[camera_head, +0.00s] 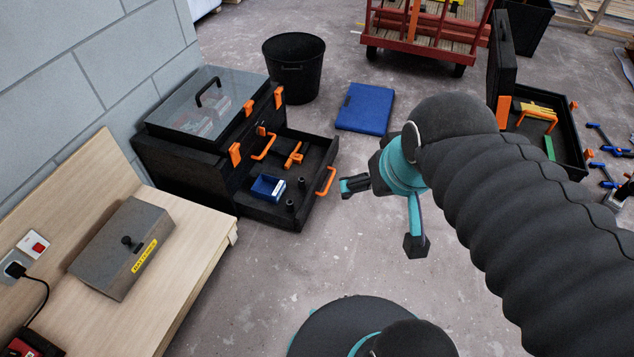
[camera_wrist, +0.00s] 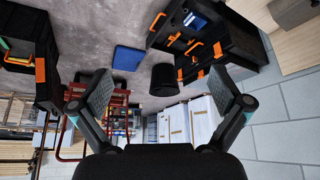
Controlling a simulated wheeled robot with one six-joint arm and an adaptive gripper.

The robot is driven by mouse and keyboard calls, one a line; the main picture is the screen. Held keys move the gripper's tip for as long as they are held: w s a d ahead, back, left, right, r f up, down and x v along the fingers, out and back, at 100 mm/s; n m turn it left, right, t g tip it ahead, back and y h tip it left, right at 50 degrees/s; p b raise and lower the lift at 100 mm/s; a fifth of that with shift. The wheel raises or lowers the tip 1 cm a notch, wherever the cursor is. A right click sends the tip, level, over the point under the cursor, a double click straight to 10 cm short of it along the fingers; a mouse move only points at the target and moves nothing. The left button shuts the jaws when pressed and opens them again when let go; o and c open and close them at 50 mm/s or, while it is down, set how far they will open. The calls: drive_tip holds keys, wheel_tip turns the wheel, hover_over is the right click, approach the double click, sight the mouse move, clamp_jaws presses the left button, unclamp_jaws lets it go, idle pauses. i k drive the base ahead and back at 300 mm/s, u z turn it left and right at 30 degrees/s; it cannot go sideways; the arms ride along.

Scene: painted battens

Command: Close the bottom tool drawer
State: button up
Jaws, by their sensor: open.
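The black tool chest (camera_head: 190,165) stands against the grey wall, with a clear lid and orange latches. Its bottom drawer (camera_head: 305,208) is pulled out toward the right and has an orange handle (camera_head: 326,181) on its front. A blue bin (camera_head: 267,188), an orange tool (camera_head: 293,155) and small dark cylinders (camera_head: 290,206) lie in the drawer. My gripper (camera_head: 382,215) is open and empty, to the right of the drawer front and apart from it.
A wooden bench (camera_head: 195,255) with a grey box (camera_head: 125,247) stands at the lower left. A black bucket (camera_head: 293,68) and a blue flat case (camera_head: 365,107) are behind the drawer. An open black toolbox (camera_head: 570,150) lies at the right. Bare floor lies in front of the drawer.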

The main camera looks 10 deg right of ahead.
sight(286, 170)
drive_tip(key=k, duration=1.25)
drive_tip(key=u, duration=0.7)
drive_tip(key=i, duration=1.5)
drive_tip(key=z, duration=0.55)
